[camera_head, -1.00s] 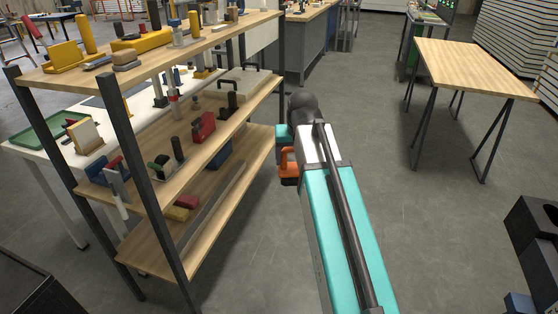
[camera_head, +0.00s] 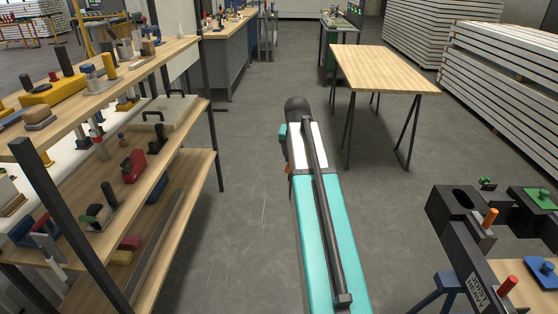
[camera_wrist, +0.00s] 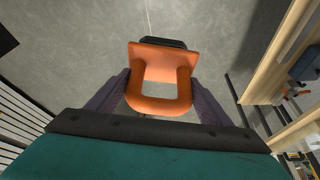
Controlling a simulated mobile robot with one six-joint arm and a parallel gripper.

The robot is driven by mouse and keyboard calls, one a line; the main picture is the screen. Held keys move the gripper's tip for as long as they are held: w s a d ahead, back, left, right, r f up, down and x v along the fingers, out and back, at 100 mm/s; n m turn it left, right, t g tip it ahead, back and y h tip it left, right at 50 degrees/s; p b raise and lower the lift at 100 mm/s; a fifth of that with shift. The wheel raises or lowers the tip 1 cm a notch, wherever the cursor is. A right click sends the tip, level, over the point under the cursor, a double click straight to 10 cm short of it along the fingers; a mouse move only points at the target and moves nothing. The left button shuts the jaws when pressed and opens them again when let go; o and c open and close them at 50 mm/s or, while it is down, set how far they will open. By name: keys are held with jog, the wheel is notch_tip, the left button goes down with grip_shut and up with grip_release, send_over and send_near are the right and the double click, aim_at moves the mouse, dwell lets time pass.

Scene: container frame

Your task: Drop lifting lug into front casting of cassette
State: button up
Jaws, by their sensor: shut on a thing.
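My gripper (camera_wrist: 160,97) is shut on the orange lifting lug (camera_wrist: 158,55), with a dark finger on each side of its ring. The lug shows a flat plate and an open loop in the wrist view, with a dark part beyond the plate. It hangs over bare floor. In the head view only a sliver of orange shows beside my arm. The dark cassette frame (camera_head: 462,248) stands at the lower right in the head view. One dark corner casting (camera_head: 447,205) has an oval hole in its top. I cannot tell which casting is the front one.
A wooden shelf rack (camera_head: 180,170) with several tools stands on the left. A wooden table (camera_head: 385,68) stands ahead to the right. Orange and red pegs, a green piece (camera_head: 543,198) and a blue piece (camera_head: 541,270) sit around the frame. Grey floor between is clear.

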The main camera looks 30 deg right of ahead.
jog(key=s+d+r+m+g+p, duration=0.1)
jog(key=s+d+m+p, duration=0.15)
jog(key=s+d, duration=0.45)
jog(key=s+d+r+m+g+h+p, duration=0.1)
jog(key=s+d+r+m+p, duration=0.15)
jog(key=d, duration=0.95)
jog(key=s+d+r+m+g+p, duration=0.1)
jog(key=s+d+m+p, duration=0.15)
jog(key=s+d, duration=0.5)
jog(key=s+d+r+m+g+p, duration=0.2)
jog(key=s+d+m+p, duration=0.4)
jog(key=s+d, duration=1.3)
jog(key=shift+s+d+r+m, duration=0.15)
jog(key=shift+s+d+m, duration=0.15)
jog(key=shift+s+m, duration=0.7)
jog(key=shift+s+f, duration=0.1)
jog(key=shift+f, duration=0.1)
notch_tip(320, 180, down, 6)
jog(key=b, duration=0.2)
jog(key=shift+b, duration=0.35)
